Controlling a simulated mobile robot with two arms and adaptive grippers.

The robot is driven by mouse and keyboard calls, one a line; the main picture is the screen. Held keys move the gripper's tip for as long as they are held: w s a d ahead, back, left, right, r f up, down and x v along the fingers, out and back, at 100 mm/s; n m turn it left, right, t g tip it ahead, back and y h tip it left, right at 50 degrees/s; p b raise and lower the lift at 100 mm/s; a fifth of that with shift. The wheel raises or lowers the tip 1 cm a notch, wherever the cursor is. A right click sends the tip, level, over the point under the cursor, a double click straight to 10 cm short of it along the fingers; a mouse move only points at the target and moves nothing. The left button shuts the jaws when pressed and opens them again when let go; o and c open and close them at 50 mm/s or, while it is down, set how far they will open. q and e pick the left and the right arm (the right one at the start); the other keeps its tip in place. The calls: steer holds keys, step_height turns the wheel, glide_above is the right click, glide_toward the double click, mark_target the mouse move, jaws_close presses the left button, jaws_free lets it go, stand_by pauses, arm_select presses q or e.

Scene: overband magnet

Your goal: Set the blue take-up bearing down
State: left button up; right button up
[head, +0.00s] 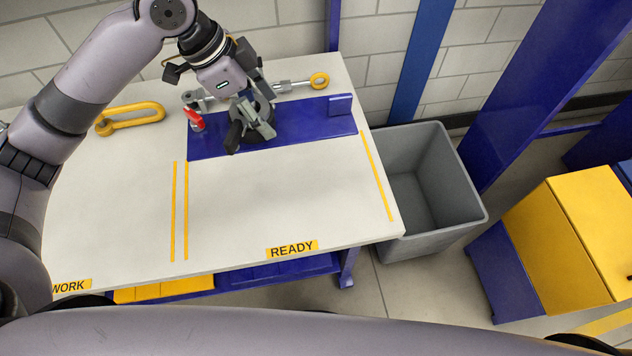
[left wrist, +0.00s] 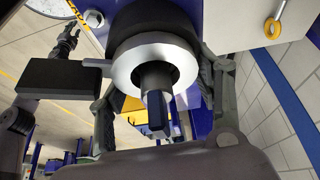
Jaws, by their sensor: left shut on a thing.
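My left gripper (head: 250,128) points down over the blue plate (head: 315,122) at the back of the table and is shut on a dark round part. In the left wrist view, that part, which I take for the take-up bearing (left wrist: 126,62), has a broad silver ring and a dark shaft end between the fingers. Its blue colour cannot be made out clearly, and the gripper hides much of it in the head view. I cannot tell whether its underside touches the plate. My right gripper (left wrist: 66,40) seems to show small and dark in the left wrist view.
A red-handled item (head: 195,120) stands by the plate's left end. A rod with a yellow eye (head: 319,80) lies behind, and a yellow loop (head: 130,118) lies left. The READY area (head: 285,205) in front is clear. A grey bin (head: 430,190) stands right of the table.

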arm_select(q)
step_height(320, 180, down, 15)
steer(key=shift+a, duration=0.1)
steer(key=shift+f, duration=2.4)
arm_select(e)
steer(key=shift+r, duration=0.15)
arm_select(q)
steer(key=shift+f, duration=0.1)
steer(key=o, duration=1.2)
steer(key=shift+f, duration=0.1)
steer(key=o, duration=0.4)
steer(key=shift+o, duration=0.2)
arm_select(e)
steer(key=shift+a, duration=0.1)
